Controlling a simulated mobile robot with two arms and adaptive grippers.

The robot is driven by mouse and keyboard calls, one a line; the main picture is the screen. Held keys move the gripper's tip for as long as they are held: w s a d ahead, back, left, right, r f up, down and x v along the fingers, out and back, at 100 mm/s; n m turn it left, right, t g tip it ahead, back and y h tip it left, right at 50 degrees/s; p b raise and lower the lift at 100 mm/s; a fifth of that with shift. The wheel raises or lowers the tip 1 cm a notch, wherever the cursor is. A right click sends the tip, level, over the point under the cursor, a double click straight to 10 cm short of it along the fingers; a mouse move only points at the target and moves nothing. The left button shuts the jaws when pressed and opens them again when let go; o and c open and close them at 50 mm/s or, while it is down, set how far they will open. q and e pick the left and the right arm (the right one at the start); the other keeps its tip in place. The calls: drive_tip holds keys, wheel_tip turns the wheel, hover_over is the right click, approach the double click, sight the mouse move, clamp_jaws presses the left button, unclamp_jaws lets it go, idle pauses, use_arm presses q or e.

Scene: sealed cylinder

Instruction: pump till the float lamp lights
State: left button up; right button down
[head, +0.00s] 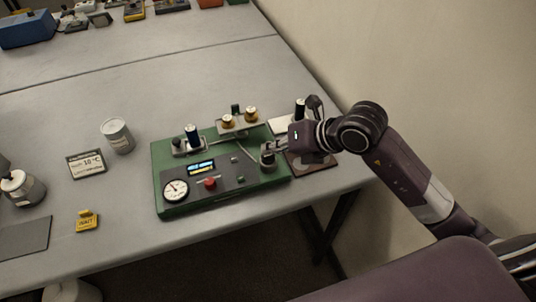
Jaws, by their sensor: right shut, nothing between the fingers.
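A green device (165,150) lies on the grey table. Its dark front panel carries a round dial gauge (175,190), a lit blue display (201,167) and a red knob (210,183). A dark blue cylinder (192,136) and two brass-coloured knobs (239,117) stand at its back. A small metal post (267,155) is at its right end. My right gripper (277,148) is shut and empty, close beside this post; I cannot tell whether they touch. I cannot make out which part is the pump or the float lamp. My left gripper is not in view.
A dark board (312,160) lies under my right arm. The wall is close on the right.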

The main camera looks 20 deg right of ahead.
sight(270, 156)
drive_tip(key=shift+s+f+b, duration=0.1)
drive_tip(key=shift+f+b, duration=0.7)
drive_tip(key=shift+f, duration=0.2)
idle(0.5)
drive_tip(key=shift+r, duration=0.1)
drive_tip(key=shift+r+p, duration=0.95)
drive_tip(key=shift+r, duration=0.35)
drive_tip(key=shift+r, duration=0.1)
wheel_tip(270, 156, up, 5)
drive_tip(key=p, duration=0.3)
drive_tip(key=shift+p, duration=0.35)
drive_tip(key=shift+a, duration=0.1)
idle(0.6)
